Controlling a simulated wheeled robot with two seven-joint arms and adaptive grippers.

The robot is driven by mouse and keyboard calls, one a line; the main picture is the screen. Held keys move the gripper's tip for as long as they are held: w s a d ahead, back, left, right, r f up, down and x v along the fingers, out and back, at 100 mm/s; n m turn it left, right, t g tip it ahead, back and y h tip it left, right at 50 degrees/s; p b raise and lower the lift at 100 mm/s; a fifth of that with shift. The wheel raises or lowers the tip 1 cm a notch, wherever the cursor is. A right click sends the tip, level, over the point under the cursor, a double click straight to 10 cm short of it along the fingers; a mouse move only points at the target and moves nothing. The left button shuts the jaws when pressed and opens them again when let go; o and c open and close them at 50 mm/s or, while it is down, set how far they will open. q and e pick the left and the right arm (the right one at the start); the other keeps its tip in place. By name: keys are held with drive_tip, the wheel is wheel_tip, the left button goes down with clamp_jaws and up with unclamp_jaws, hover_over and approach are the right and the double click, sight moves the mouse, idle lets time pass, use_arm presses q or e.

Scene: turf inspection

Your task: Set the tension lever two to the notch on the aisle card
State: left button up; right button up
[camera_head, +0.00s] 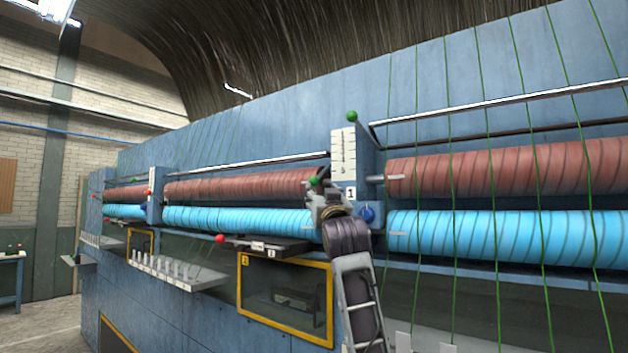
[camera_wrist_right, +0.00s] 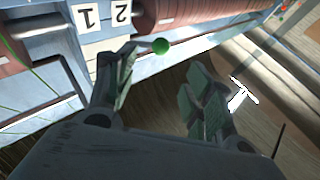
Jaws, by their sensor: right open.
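A blue post between the rollers carries a white slotted scale plate (camera_head: 343,152) and a label "1" (camera_head: 350,193). One green knob (camera_head: 351,116) stands at the post's top; another green knob (camera_head: 314,181) is lower, beside my right gripper (camera_head: 322,195). In the right wrist view, labels "1" (camera_wrist_right: 87,16) and "2" (camera_wrist_right: 121,12) sit side by side. A green knob (camera_wrist_right: 160,46) shows near the tips of my open right gripper (camera_wrist_right: 165,57), closest to the left finger; contact is unclear. Its lever shaft is hidden. I cannot identify an aisle card. My left gripper is out of view.
Red rollers (camera_head: 500,170) and blue rollers (camera_head: 510,235) run along the machine, with green yarns in front at right. A red knob (camera_head: 220,238) sticks out left of my right arm. A yellow-framed window (camera_head: 285,300) and a pegged shelf (camera_head: 180,272) are lower left.

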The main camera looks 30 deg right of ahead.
sight(316, 182)
drive_tip(key=shift+p+x, duration=2.45)
drive_tip(key=shift+x, duration=3.95)
drive_tip(key=shift+f, duration=0.1)
drive_tip(key=shift+d, duration=0.15)
clamp_jaws()
drive_tip(key=shift+s+d, duration=0.1)
